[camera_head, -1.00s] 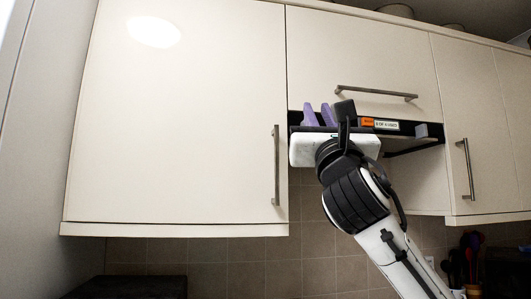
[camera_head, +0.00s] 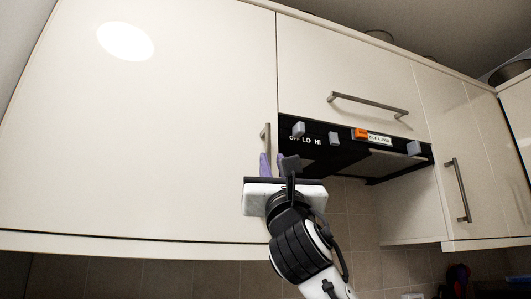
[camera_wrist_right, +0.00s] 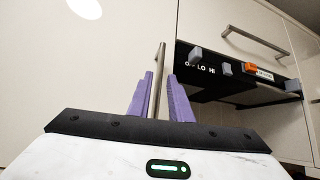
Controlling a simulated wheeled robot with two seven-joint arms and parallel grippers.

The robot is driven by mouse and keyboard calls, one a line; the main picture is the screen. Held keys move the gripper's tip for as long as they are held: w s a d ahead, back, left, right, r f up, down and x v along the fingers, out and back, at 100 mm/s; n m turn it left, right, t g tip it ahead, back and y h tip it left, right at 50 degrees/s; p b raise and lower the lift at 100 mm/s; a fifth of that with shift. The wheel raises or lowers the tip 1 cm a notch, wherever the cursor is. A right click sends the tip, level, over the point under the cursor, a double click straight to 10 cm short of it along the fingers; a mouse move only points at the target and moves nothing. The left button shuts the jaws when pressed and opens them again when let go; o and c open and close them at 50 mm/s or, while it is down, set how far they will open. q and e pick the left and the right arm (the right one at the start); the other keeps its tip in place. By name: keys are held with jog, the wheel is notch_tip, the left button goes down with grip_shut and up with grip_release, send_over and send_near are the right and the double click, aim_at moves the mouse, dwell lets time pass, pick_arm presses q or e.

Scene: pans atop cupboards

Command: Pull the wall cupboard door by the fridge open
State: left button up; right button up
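The large cream wall cupboard door (camera_head: 140,140) fills the left of the head view and looks shut. Its upright metal bar handle (camera_head: 266,136) is near the door's right edge, its lower part hidden behind my gripper. My right gripper (camera_head: 272,163) is at the handle's lower part, pointing up at the door. In the right wrist view the handle (camera_wrist_right: 160,65) stands between the two purple fingers of the gripper (camera_wrist_right: 158,88), which are apart. I cannot tell whether either finger touches it. My left gripper is not in view.
A black extractor hood (camera_head: 350,150) with grey knobs is just right of the handle, close to my gripper. Above it is a cupboard door with a long handle (camera_head: 368,104). Another cupboard door (camera_head: 455,150) is at right. Pans sit on top of the cupboards.

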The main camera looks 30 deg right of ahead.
aim_at(268, 149)
jog(key=p+x, duration=0.2)
jog(key=x, duration=0.6)
jog(key=shift+w+r, duration=0.1)
jog(key=shift+r, duration=0.1)
grip_shut()
